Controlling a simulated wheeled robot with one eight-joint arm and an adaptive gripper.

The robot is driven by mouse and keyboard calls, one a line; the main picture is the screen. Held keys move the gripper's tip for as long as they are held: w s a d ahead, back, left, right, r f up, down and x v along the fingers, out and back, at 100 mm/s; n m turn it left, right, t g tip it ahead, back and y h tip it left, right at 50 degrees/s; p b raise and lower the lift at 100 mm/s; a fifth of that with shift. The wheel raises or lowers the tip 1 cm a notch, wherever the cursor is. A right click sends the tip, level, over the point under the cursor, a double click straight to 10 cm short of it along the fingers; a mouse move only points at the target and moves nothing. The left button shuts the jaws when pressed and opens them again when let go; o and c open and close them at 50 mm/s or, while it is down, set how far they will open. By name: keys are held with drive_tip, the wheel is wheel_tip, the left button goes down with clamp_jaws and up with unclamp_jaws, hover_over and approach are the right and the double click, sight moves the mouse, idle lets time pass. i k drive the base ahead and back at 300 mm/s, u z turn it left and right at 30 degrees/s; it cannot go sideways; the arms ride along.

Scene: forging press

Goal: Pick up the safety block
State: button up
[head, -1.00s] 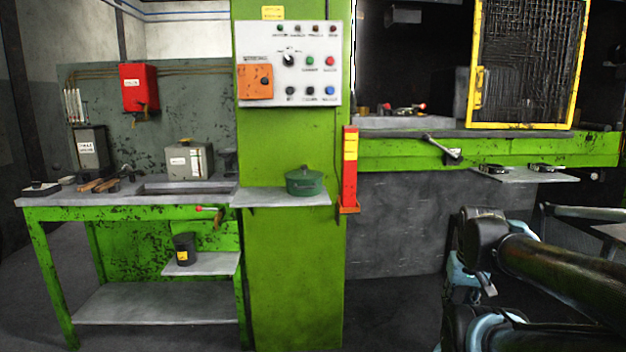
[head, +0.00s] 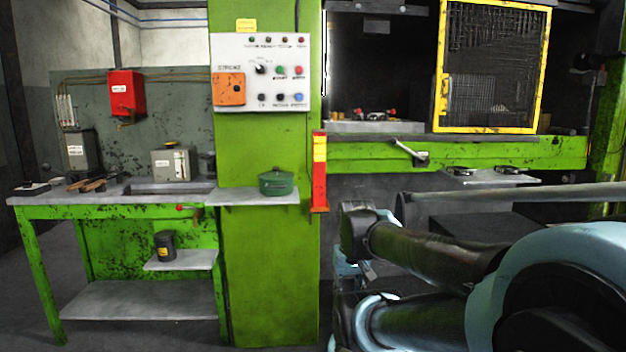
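The safety block looks to be the upright red post with a yellow label (head: 319,172) at the right edge of the green column. It stands upright on a small red foot. My arm comes in from the lower right, with its dark links and light blue joints. What seems to be my gripper (head: 350,276) hangs at the end of the arm, below and to the right of the red post and apart from it. Its fingers are small and partly hidden by my arm, so I cannot tell whether they are open.
A green pot (head: 277,183) sits on the column's shelf, left of the post. A green workbench (head: 110,199) with tools stands at the left. A lever (head: 410,154) sticks out from the press's green beam, and a yellow mesh guard (head: 441,60) stands above it.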

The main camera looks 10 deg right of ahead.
sight(319, 136)
drive_tip(key=z, duration=2.15)
drive_tip(key=k, duration=0.75)
drive_tip(key=u, duration=1.05)
drive_tip(key=i, duration=1)
drive_tip(key=z, duration=0.05)
